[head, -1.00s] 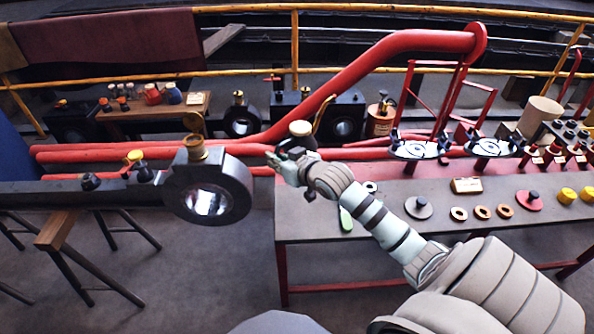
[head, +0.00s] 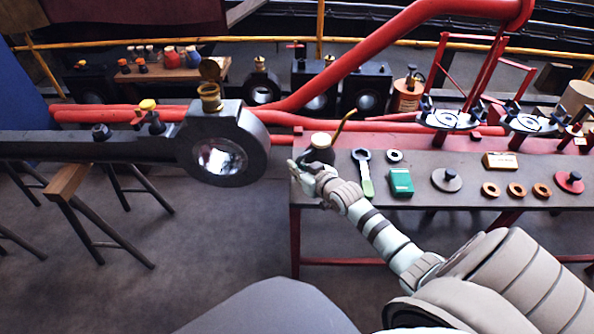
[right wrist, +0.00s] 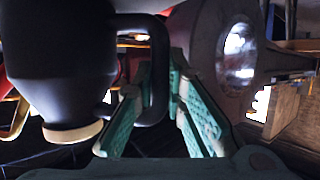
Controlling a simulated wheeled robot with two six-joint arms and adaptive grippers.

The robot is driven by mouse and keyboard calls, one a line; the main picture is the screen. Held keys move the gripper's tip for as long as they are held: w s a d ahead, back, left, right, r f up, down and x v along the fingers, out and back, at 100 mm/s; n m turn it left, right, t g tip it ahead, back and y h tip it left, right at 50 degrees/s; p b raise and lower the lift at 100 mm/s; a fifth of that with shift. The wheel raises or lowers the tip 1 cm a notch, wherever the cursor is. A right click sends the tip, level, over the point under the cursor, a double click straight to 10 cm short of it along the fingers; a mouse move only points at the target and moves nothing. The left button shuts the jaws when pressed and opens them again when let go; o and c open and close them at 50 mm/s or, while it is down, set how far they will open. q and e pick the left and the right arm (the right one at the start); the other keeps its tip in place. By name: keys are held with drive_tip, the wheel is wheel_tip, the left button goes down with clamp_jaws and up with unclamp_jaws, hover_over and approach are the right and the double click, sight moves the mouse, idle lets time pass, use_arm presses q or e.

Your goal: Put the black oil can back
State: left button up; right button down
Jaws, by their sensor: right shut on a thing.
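The black oil can (head: 322,155), with a cream lid and a thin brass spout, is upright over the left end of the grey-topped bench (head: 425,166). I cannot tell whether its base touches the bench. My right gripper (head: 305,167) is at its left side and partly hides it. In the right wrist view the can's dark body (right wrist: 65,60) appears upside down at the left, its loop handle (right wrist: 157,75) between the green fingers of my right gripper (right wrist: 172,100), which is shut on it. My left gripper is not in view.
A spanner (head: 365,175), a green box (head: 400,182), washers and red-framed fittings sit on the bench to the can's right. The big rod end (head: 225,145) with a brass cup (head: 209,97) stands to its left. A thick red pipe (head: 370,50) passes behind.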

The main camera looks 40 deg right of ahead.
drive_tip(key=c, duration=2)
unclamp_jaws()
drive_tip(key=o, duration=0.4)
drive_tip(key=shift+c, duration=0.2)
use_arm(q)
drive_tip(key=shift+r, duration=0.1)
use_arm(e)
drive_tip(key=shift+r, duration=0.15)
